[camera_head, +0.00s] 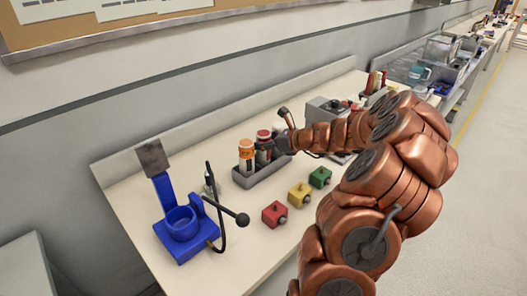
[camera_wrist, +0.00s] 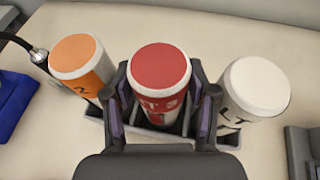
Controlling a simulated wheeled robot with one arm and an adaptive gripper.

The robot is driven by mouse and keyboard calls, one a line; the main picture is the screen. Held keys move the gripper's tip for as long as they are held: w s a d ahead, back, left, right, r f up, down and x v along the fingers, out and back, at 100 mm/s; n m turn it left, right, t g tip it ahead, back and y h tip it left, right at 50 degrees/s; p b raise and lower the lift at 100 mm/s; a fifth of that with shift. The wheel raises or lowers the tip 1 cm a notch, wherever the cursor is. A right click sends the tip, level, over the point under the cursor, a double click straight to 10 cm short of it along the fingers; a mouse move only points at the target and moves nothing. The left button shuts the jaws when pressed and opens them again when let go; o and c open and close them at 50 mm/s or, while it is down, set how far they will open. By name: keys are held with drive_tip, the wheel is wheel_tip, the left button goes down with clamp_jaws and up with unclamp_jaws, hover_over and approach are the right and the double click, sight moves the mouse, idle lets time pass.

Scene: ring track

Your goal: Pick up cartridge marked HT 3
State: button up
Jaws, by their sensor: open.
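In the wrist view the red cartridge (camera_wrist: 159,75) with a white band stands in the middle of a grey rack (camera_wrist: 227,140); part of its marking reads "T 3". My gripper (camera_wrist: 163,105) is open, with one finger on each side of this cartridge; I cannot tell whether they touch it. An orange cartridge (camera_wrist: 82,65) stands to the left and a white one (camera_wrist: 252,92) to the right in the same rack. In the head view the red cartridge (camera_head: 263,145) and orange cartridge (camera_head: 246,157) show, and my gripper is at the rack from the right.
A blue stand (camera_head: 181,222) with a black lever is at the left of the bench. Red (camera_head: 275,214), yellow (camera_head: 299,194) and green (camera_head: 320,177) blocks lie in front of the rack. A grey box (camera_head: 329,108) stands behind my arm.

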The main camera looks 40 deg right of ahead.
clamp_jaws()
idle(0.5)
